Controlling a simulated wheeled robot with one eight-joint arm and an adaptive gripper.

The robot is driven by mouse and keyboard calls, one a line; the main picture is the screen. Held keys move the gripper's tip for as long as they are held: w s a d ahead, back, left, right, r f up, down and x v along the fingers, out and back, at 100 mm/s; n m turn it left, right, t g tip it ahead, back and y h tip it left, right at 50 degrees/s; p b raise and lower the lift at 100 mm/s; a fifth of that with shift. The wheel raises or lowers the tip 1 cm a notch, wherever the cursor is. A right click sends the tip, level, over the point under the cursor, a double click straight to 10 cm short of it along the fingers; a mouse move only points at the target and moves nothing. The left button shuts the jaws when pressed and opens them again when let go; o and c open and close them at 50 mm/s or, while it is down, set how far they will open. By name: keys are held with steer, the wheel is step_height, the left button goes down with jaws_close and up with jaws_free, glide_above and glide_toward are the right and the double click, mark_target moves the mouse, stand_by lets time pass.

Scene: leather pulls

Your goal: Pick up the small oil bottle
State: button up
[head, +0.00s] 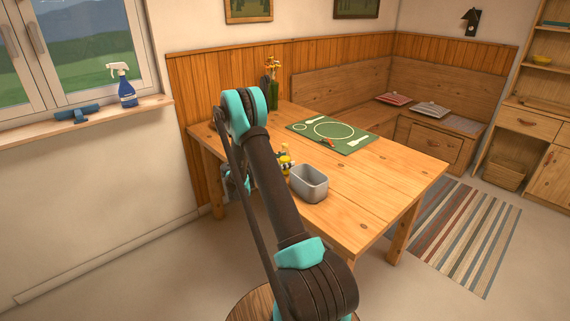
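A small yellow bottle-like thing (286,164), which may be the small oil bottle, stands on the wooden table (370,190) just behind the grey bin. My arm partly hides it, and it is too small to make out fully. The far end of my arm, with my gripper (237,181), hangs low by the table's left edge, mostly hidden behind my own arm links. Its fingers cannot be made out, and I cannot tell whether it touches anything.
A grey open bin (309,184) stands near the table's front edge. A green place mat (345,148) and a green vase with yellow flowers (274,95) are farther back. A corner bench (345,88) lies behind. A blue spray bottle (126,92) stands on the windowsill. The table's right part is clear.

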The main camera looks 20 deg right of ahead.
steer(key=c, duration=1.3)
steer(key=shift+c, duration=0.2)
